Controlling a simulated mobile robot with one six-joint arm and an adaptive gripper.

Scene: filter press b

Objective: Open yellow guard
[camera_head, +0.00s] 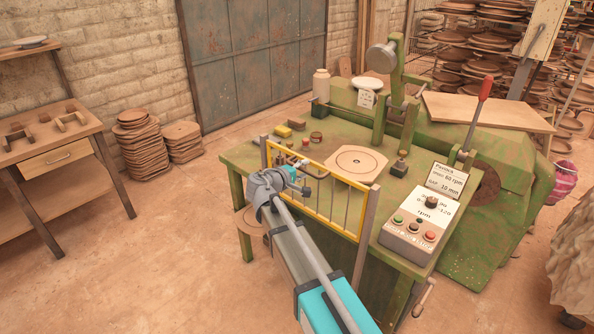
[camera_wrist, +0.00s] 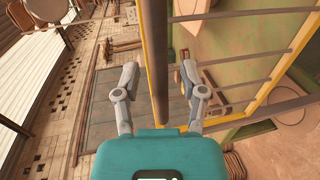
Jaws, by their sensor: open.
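The yellow guard (camera_head: 345,178) is a yellow frame with thin grey bars. It stands upright along the near edge of the green machine table, between two posts. My gripper (camera_head: 302,178) is at its left half, on the near side. In the wrist view the gripper (camera_wrist: 158,72) is open, with one finger on each side of a dark brown bar (camera_wrist: 157,50). The bar runs alongside the guard's yellow edge (camera_wrist: 175,48), and I cannot tell whether either finger touches it. The right finger overlaps the guard's frame in that view.
A control box (camera_head: 412,228) with buttons and a knob sits right of the guard. A red-handled lever (camera_head: 477,112) stands at the right. Open floor (camera_head: 165,245) lies to the left.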

